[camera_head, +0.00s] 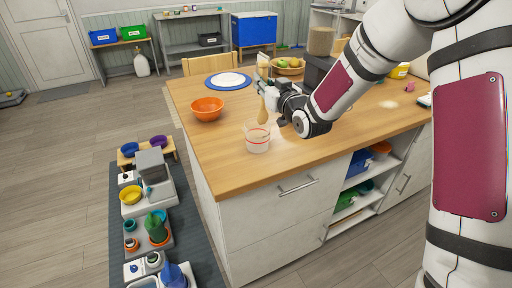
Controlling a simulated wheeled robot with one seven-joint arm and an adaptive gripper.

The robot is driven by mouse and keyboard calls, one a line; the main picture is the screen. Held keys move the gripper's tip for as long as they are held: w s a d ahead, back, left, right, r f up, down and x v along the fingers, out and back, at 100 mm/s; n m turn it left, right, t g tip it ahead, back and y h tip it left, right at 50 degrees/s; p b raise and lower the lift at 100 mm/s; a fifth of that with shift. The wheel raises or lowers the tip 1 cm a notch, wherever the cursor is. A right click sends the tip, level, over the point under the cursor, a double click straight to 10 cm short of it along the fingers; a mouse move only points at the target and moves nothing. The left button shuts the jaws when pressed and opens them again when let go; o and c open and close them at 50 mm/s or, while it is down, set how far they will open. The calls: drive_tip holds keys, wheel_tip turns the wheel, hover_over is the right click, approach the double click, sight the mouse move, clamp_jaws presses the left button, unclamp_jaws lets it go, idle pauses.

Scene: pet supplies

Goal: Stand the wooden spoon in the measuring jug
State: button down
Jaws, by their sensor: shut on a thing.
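The measuring jug (257,146) is a clear cup with red markings and stands upright near the left front edge of the wooden counter. My gripper (264,90) is above the jug and shut on the wooden spoon (262,115). The spoon is tan and hangs close to upright below the fingers. Its lower end is at or just above the jug's rim, overlapping it in this view. I cannot tell whether it is inside the jug or touching it.
An orange bowl (207,108) stands left of the jug. Behind are a white plate on a blue mat (213,84) and a fruit bowl (289,71). The counter (215,155) is clear around the jug. Pet bowls and bottles stand on the floor mat (200,210) at left.

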sight(261, 114)
drive_tip(key=f, duration=0.3)
drive_tip(key=w+a+f, duration=0.1)
drive_tip(key=f, duration=0.6)
drive_tip(key=shift+w+a+b, duration=0.25)
drive_tip(key=shift+w+b, duration=0.05)
drive_tip(key=shift+w, duration=0.05)
drive_tip(key=shift+f, duration=0.15)
drive_tip(key=c, duration=1.5)
unclamp_jaws()
